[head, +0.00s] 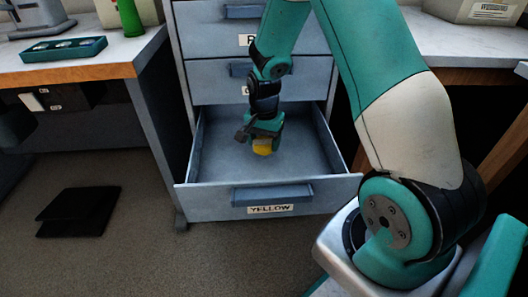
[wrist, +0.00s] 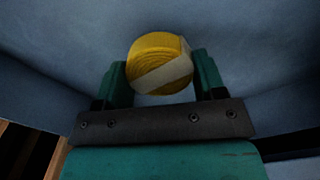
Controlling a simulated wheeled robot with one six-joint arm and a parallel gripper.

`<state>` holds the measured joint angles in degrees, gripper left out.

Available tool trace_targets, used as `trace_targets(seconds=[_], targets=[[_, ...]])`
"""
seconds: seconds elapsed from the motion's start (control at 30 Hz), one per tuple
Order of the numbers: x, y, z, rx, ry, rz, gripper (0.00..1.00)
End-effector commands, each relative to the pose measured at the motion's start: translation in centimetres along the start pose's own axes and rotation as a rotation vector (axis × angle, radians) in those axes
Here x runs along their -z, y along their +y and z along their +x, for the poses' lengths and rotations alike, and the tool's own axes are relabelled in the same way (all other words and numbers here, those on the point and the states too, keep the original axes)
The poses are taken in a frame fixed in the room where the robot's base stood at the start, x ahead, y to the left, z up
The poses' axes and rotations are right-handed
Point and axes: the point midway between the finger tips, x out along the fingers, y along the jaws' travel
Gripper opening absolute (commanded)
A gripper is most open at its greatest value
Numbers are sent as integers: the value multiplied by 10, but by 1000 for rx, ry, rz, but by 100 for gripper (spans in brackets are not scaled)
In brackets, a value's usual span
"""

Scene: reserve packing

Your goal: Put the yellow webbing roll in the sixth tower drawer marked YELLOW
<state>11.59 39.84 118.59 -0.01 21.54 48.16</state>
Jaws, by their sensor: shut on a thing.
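The yellow webbing roll (wrist: 150,60) has a pale band across it and sits between the two fingers of my gripper (wrist: 160,85) in the wrist view. My gripper (head: 264,140) is shut on the roll. In the head view the roll (head: 263,147) shows below the fingers, over the inside of the open drawer. The drawer (head: 262,207) is pulled out and has a YELLOW label (head: 270,209) under its handle. The drawer looks empty apart from my gripper and the roll. I cannot tell how far the roll is above the drawer floor.
Closed drawers (head: 215,80) of the tower are above the open one. A desk (head: 80,68) with a green tray (head: 64,49) stands at the left, and another worktop (head: 455,45) is at the right. A black flat object (head: 78,211) lies on the floor.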

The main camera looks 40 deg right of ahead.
Motion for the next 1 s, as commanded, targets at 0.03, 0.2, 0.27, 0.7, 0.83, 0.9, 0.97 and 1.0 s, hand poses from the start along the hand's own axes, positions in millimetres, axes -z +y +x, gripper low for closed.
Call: trace_targets(seconds=[0.03, 0.2, 0.27, 0.7, 0.83, 0.9, 0.97, 1.0], targets=[[0, 0, 12, -2, -2, 0, 40], [0, 0, 33, -1, -1, 0, 40], [0, 0, 32, 0, 0, 0, 40], [0, 0, 34, 0, 0, 0, 89], [0, 0, 34, 0, 0, 0, 89], [0, 0, 33, 0, 0, 0, 89], [0, 0, 31, 0, 0, 0, 89], [0, 0, 28, 1, 1, 0, 89]])
